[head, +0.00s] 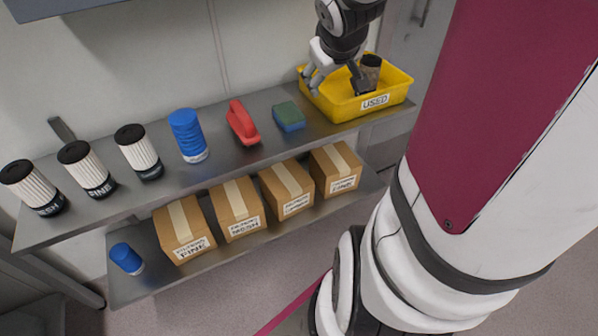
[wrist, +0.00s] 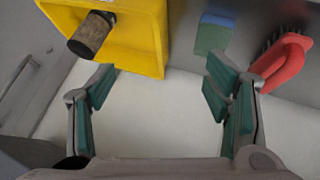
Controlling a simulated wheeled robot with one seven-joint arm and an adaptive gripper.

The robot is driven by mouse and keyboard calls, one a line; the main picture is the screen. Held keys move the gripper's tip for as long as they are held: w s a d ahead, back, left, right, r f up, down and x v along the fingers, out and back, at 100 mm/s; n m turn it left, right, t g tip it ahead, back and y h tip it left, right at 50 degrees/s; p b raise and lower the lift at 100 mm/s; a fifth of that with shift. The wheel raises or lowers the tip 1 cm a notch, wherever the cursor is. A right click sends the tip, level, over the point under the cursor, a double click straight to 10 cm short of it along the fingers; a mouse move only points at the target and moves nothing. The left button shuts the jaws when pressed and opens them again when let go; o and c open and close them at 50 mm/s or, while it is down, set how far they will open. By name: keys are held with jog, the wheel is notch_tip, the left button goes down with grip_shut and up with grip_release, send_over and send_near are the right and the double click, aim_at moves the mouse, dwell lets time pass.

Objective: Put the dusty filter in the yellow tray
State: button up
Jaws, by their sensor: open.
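The dusty filter (head: 370,70), a brownish cylinder with a dark cap, is inside the yellow tray (head: 392,97), which is labelled USED and sits at the right end of the upper shelf. In the wrist view the filter (wrist: 91,35) lies within the yellow tray (wrist: 140,50), with its dark end toward the gripper. My gripper (head: 335,82) is over the tray's left part in the head view. In the wrist view my gripper (wrist: 162,92) has its green-padded fingers wide apart with nothing between them. The filter is apart from the fingers.
A green-and-blue sponge (head: 289,117) and a red brush (head: 242,122) lie left of the tray. A blue cylinder (head: 187,135) and several white pleated filters (head: 139,152) stand farther left. Labelled cardboard boxes (head: 237,207) and a blue-capped item (head: 126,258) are on the lower shelf.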

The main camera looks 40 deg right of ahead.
jog(key=s+a+r+n+g+y, duration=0.1)
jog(key=s+a+g+y, duration=0.1)
jog(key=s+a, duration=0.8)
jog(key=s+a+r+n+g+y, duration=0.1)
jog(key=s+a+r+g+y, duration=0.1)
jog(key=s+a, duration=0.8)
jog(key=a+y, duration=0.1)
jog(key=a, duration=0.4)
jog(key=shift+s+a, duration=0.15)
jog(key=shift+s, duration=0.05)
notch_tip(320, 180, up, 14)
jog(key=t+p, duration=0.2)
jog(key=p, duration=1)
jog(key=shift+d+p, duration=0.2)
jog(key=shift+p, duration=0.1)
